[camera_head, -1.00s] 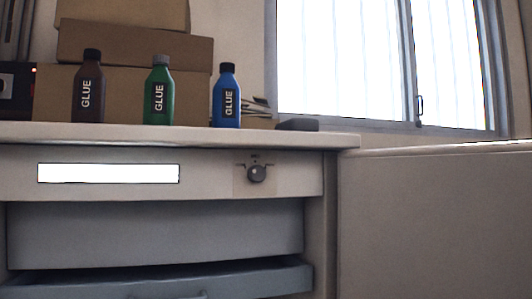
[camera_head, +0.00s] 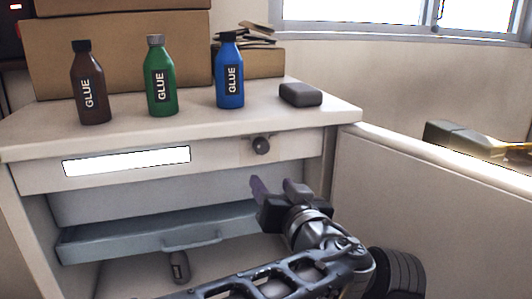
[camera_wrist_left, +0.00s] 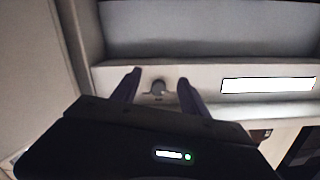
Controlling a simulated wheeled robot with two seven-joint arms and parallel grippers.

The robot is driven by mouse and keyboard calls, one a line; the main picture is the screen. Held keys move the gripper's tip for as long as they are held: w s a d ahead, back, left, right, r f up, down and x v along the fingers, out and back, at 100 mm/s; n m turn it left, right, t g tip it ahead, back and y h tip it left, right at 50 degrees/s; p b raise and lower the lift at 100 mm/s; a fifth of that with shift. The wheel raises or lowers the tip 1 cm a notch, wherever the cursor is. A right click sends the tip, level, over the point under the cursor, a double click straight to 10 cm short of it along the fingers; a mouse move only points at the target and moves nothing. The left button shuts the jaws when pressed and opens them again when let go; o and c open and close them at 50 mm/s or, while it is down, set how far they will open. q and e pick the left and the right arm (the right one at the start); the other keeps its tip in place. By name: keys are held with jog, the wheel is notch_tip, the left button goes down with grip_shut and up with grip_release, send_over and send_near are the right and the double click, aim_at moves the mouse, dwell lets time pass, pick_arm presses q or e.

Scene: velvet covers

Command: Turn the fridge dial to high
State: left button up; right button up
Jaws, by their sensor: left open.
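The fridge dial (camera_head: 261,145) is a small dark round knob on the right of the pale front panel (camera_head: 225,152), under the top edge. Its pointer setting is too small to read. My left gripper (camera_head: 276,184) is open and empty, below and slightly right of the dial in the head view. In the left wrist view the dial (camera_wrist_left: 158,87) shows between the two dark fingers (camera_wrist_left: 160,85), with no contact visible. My right gripper is in neither view.
Brown, green (camera_head: 161,80) and blue glue bottles stand on top, with a dark grey block (camera_head: 300,95) at the right. A grey drawer (camera_head: 160,232) sticks out below the panel. A pale partition (camera_head: 420,190) stands to the right.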

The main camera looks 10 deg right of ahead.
pick_arm(q)
jog(key=t, duration=0.1)
send_near(263, 148)
jog(key=shift+n, duration=0.4)
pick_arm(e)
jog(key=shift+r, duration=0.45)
pick_arm(q)
jog(key=shift+w, duration=0.15)
jog(key=w+p, duration=0.1)
jog(key=w, duration=0.2)
jog(key=w+p, duration=0.2)
jog(key=w, duration=0.2)
jog(key=shift+a+r, duration=0.1)
jog(key=shift+a, duration=0.15)
jog(key=shift+w+p, duration=0.35)
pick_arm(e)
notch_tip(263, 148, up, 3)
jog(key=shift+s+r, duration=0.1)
pick_arm(q)
jog(key=shift+c, duration=0.4)
grip_shut()
